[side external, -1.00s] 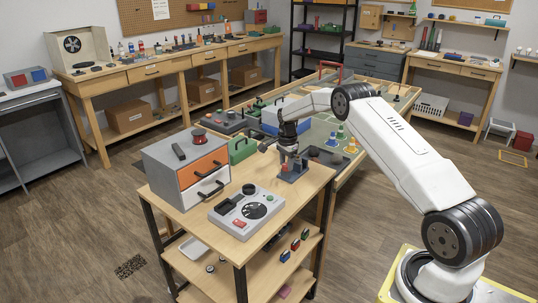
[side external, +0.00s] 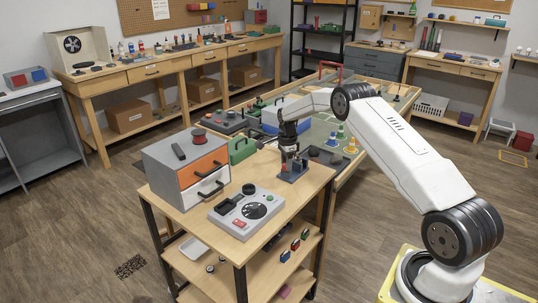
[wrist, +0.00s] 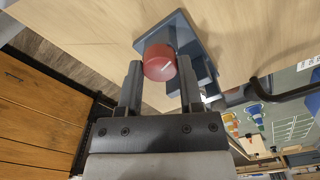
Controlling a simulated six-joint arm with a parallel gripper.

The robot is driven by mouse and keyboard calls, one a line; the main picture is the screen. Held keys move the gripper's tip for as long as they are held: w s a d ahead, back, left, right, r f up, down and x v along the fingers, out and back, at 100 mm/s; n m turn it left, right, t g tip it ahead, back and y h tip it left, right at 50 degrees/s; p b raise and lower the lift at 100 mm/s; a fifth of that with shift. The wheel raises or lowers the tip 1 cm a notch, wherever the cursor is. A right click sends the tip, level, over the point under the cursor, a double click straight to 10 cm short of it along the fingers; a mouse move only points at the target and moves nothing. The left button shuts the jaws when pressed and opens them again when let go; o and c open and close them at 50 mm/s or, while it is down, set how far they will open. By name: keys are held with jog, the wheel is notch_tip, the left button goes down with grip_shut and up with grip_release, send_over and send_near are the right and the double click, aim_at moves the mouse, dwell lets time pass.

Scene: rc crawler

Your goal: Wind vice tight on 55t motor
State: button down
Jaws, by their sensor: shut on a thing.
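The small blue-grey vice (side external: 293,172) stands on the wooden top of the cart, near its far right end. It also shows in the wrist view (wrist: 205,72), with a red round knob (wrist: 159,62) on its near side. My gripper (side external: 289,153) points down at the vice. In the wrist view my gripper (wrist: 159,75) has its two dark fingers either side of the red knob and is shut on it. I cannot make out the 55t motor; the knob, fingers and vice hide the space between the jaws.
A grey drawer box (side external: 187,168) with an orange drawer and a grey control unit (side external: 246,210) stand on the cart. A green case (side external: 242,149) is behind. A dark curved bar (wrist: 270,95) lies right of the vice in the wrist view. The cart's front right is bare.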

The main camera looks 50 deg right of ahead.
jog(key=shift+m, duration=1.5)
jog(key=shift+c, duration=0.8)
grip_release()
jog(key=shift+r, duration=0.1)
jog(key=shift+r, duration=2.95)
